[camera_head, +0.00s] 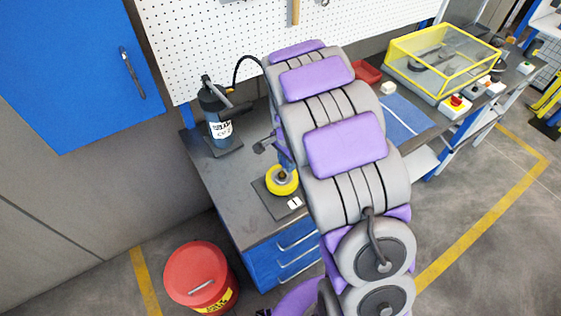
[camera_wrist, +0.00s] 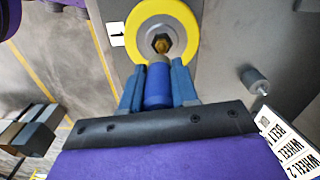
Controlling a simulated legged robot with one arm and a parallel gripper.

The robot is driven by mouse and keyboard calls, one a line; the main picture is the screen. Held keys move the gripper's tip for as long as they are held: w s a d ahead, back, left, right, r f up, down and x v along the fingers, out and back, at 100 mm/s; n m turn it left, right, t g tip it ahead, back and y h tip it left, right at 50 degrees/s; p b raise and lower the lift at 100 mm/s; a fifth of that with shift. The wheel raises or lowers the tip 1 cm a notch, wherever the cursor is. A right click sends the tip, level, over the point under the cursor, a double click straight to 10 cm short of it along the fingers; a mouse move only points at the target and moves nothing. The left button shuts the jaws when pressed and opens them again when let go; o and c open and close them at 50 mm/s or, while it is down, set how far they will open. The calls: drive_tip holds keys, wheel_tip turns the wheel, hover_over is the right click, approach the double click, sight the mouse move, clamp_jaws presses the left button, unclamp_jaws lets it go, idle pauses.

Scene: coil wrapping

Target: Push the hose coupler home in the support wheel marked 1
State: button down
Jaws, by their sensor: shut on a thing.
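The yellow support wheel (camera_head: 271,186) sits on a dark plate at the front of the bench. In the wrist view the yellow wheel (camera_wrist: 135,42) has a grey hub with a brass hex fitting in its centre. A small white card lies beside it; its mark is not readable. My gripper (camera_wrist: 154,68) is shut on the blue hose coupler (camera_wrist: 158,88), a cylinder with a grey tip. The tip is at the lower edge of the brass fitting; I cannot tell whether they touch or how deep it sits. In the head view my arm mostly hides the gripper.
A dark bottle (camera_head: 218,122) with a black hose stands at the back left. A small grey peg (camera_wrist: 255,82) and label cards (camera_wrist: 290,145) are right of the gripper. A red bin (camera_head: 200,275) stands on the floor. A yellow-framed clear box (camera_head: 440,62) is far right.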

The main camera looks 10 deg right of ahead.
drive_tip(key=shift+d+f, duration=0.1)
drive_tip(key=shift+d, duration=0.25)
drive_tip(key=a, duration=0.2)
drive_tip(key=shift+a+f, duration=0.25)
drive_tip(key=shift+a, duration=0.15)
drive_tip(key=shift+a+f, duration=0.2)
drive_tip(key=shift+a, duration=0.1)
drive_tip(key=shift+d+r, duration=0.15)
drive_tip(key=shift+d, duration=1.1)
drive_tip(key=shift+d+r, duration=0.2)
drive_tip(key=shift+d, duration=0.05)
drive_tip(key=shift+a, duration=1.3)
drive_tip(key=shift+d+p, duration=0.35)
drive_tip(key=shift+d, duration=1.2)
drive_tip(key=shift+a, duration=1.2)
drive_tip(key=shift+a, duration=0.25)
